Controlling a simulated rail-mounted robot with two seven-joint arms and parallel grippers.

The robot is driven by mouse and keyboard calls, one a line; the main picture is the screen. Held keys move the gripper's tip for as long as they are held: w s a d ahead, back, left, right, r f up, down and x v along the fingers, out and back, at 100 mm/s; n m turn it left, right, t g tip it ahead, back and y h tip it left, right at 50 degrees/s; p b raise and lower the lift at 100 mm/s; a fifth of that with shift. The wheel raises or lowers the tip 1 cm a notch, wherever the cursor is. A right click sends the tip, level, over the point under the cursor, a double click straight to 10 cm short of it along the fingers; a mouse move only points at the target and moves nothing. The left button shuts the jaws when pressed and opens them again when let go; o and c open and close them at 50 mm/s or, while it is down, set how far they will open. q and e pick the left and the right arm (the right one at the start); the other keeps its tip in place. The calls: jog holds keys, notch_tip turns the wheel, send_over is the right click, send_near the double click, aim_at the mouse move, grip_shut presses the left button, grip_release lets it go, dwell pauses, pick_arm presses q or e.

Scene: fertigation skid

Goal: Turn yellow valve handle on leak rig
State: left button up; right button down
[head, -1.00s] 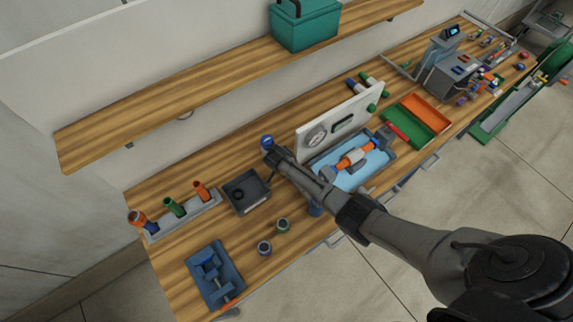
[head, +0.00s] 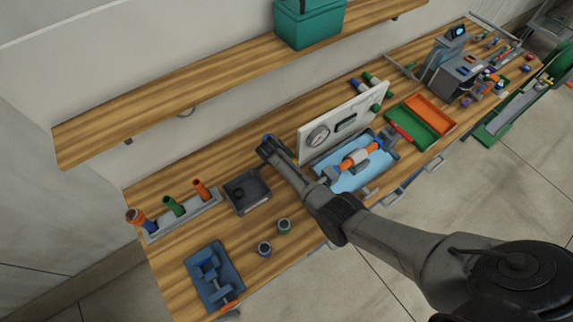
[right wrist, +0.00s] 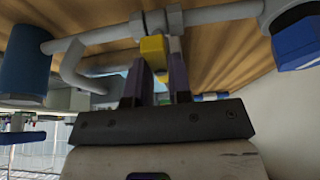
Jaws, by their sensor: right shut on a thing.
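In the right wrist view the yellow valve handle (right wrist: 153,52) sits between the two dark fingers of my right gripper (right wrist: 155,72), which is shut on it. A grey pipe (right wrist: 205,15) with a fitting runs just beyond the handle. In the head view my right arm reaches in from the lower right to the left end of the leak rig, whose white gauge panel (head: 318,135) and blue tray (head: 350,180) show. My left gripper is in neither view.
A dark grey open box (head: 240,207) stands close left of my arm. Two small cylinders (head: 284,226) are in front of it. A green and orange bin (head: 412,137) lies right of the rig. A wooden shelf (head: 180,100) runs above the bench.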

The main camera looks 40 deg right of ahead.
dwell(0.3)
jog(key=c, duration=1)
grip_release()
jog(key=shift+c, duration=0.2)
jog(key=shift+r, duration=0.1)
jog(key=v, duration=1.3)
jog(key=shift+r+p, duration=0.3)
jog(key=shift+r, duration=0.05)
